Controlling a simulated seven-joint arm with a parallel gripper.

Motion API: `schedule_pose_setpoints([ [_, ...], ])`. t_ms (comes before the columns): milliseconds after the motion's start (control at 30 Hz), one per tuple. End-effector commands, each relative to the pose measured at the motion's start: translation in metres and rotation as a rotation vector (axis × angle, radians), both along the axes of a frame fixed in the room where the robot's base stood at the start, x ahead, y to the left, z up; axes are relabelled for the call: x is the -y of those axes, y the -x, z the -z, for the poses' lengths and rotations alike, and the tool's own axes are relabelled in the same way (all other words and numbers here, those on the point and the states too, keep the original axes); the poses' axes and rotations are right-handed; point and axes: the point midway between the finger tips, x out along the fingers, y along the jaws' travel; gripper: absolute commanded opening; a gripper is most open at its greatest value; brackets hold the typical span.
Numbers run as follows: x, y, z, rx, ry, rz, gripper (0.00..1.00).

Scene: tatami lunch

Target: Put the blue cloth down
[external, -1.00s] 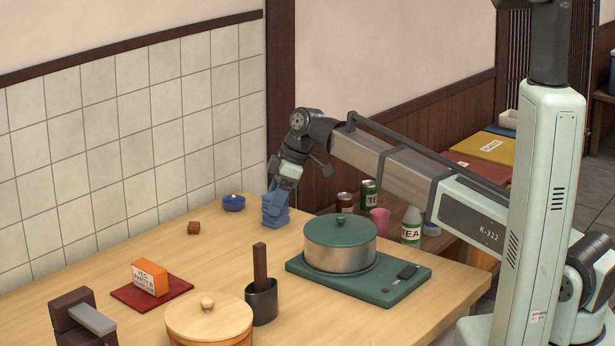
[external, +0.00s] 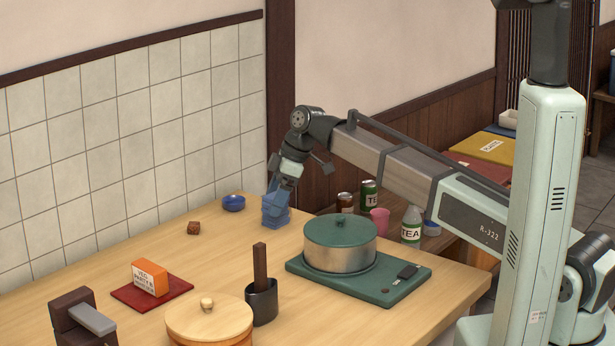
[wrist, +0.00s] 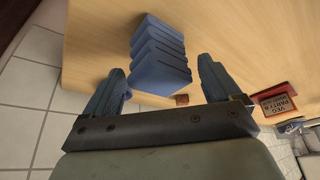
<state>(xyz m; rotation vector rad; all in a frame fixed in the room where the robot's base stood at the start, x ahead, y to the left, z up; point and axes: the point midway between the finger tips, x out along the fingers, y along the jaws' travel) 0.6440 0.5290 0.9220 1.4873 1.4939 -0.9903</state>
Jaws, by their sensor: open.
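The blue cloth (external: 275,212) is a folded, stacked-looking bundle at the far edge of the wooden table, near the tiled wall. In the wrist view the cloth (wrist: 160,62) shows its layered folds between and just beyond my two spread fingers. My gripper (external: 281,188) is at the top of the cloth in the external view. In the wrist view my gripper (wrist: 162,68) is open, with a gap visible on each side of the cloth. The cloth's underside is hidden, but it appears to stand on the table.
A small blue bowl (external: 234,203) and a brown cube (external: 193,228) are left of the cloth. A green pot (external: 340,242) on a green burner (external: 392,288) stands to the right. A dark holder (external: 262,303) is nearer the front. Bare table lies between.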

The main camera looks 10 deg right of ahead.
Motion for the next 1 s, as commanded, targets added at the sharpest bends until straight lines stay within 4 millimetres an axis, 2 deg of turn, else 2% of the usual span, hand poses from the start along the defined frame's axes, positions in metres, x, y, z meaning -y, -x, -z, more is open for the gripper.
schedule_pose_setpoints([
  [400, 0.027, 0.0, -0.064, 0.003, -0.002, 0.001, 0.91],
  [600, 0.037, 0.0, -0.09, 0.001, -0.001, 0.0, 0.91],
  [800, 0.043, 0.0, -0.104, 0.001, -0.001, 0.0, 0.91],
  [1000, 0.044, 0.0, -0.107, 0.0, 0.0, 0.0, 0.91],
])
